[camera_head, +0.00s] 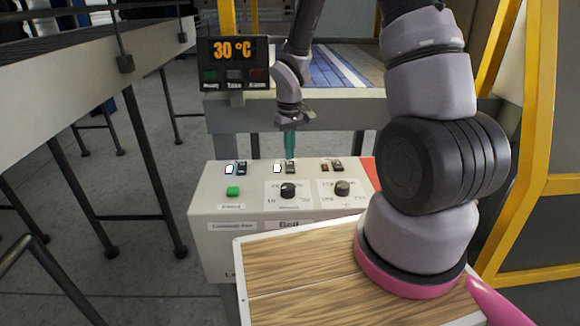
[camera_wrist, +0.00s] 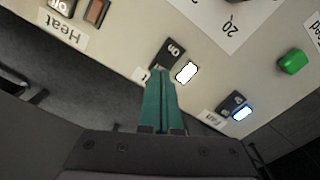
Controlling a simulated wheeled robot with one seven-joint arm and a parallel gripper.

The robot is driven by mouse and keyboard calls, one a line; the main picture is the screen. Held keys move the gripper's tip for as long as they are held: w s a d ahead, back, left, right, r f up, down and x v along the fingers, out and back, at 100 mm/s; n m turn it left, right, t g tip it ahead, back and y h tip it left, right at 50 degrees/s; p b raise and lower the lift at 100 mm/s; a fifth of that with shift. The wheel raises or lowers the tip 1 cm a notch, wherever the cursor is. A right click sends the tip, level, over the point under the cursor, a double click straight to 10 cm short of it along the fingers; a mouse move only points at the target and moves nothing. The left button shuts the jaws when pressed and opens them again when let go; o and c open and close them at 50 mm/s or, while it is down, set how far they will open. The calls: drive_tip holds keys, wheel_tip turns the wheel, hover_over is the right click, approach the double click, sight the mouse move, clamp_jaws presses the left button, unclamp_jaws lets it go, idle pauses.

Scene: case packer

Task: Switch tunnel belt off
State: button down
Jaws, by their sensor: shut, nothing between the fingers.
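A cream control box (camera_head: 215,250) stands in the middle of the head view, with three rocker switches along its far edge. The middle switch (camera_head: 291,168) has a bright white lamp (camera_head: 277,168) beside it. My gripper (camera_head: 290,154) is shut and empty, pointing down just over the middle switch. In the wrist view, the teal fingertips (camera_wrist: 163,72) meet the lower end of this dark rocker (camera_wrist: 172,50), whose "On" marking shows. Its white lamp (camera_wrist: 187,72) is lit. The fingers hide most of its label. I cannot tell whether they touch the rocker.
The heat switch (camera_wrist: 97,12) and the fan switch (camera_wrist: 233,101), with its lit blue-white lamp (camera_wrist: 243,113), flank the middle one. Two knobs (camera_head: 288,190) (camera_head: 342,188) and a green button (camera_head: 232,191) sit nearer. A display (camera_head: 233,62) reads 30 °C behind.

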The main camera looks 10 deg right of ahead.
sight(290, 163)
drive_tip(key=shift+f, duration=0.85)
drive_tip(key=shift+r, duration=3.55)
